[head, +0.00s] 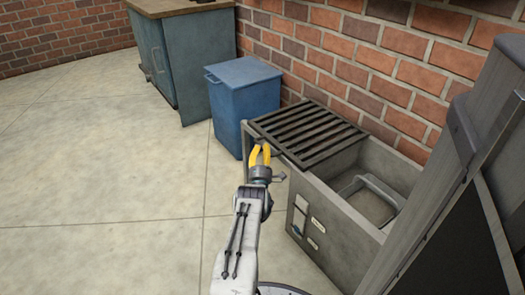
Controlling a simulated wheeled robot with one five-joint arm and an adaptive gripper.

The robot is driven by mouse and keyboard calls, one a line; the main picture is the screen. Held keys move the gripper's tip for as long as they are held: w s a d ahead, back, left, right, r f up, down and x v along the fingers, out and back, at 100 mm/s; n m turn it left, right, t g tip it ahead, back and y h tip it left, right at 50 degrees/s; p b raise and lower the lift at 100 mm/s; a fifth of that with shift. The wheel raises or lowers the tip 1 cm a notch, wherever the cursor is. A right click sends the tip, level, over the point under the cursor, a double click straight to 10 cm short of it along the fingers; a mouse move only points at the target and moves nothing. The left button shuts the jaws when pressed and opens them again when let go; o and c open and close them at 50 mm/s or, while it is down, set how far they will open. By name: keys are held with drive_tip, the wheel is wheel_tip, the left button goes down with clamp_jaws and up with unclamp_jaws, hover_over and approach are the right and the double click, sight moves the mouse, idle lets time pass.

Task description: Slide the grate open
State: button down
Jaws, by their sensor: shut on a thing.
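The dark slatted grate (306,131) lies across the back left part of a grey box (335,215) against the brick wall. The front right part of the box is uncovered, and its inside shows. My gripper (260,148) with yellow fingers is at the near left edge of the grate. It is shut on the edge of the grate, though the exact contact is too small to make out.
A blue bin (240,98) stands just behind the box. A blue-grey cabinet (185,60) with a wooden top stands farther back. A tall dark grey unit (470,160) is close on the right. The floor at left is clear.

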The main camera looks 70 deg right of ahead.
drive_tip(key=shift+d+r, duration=0.15)
drive_tip(key=shift+r, duration=0.3)
drive_tip(key=c, duration=1.5)
unclamp_jaws()
drive_tip(key=o, duration=0.5)
drive_tip(key=shift+f, duration=0.25)
drive_tip(key=shift+f, duration=0.1)
drive_tip(key=v, duration=1.2)
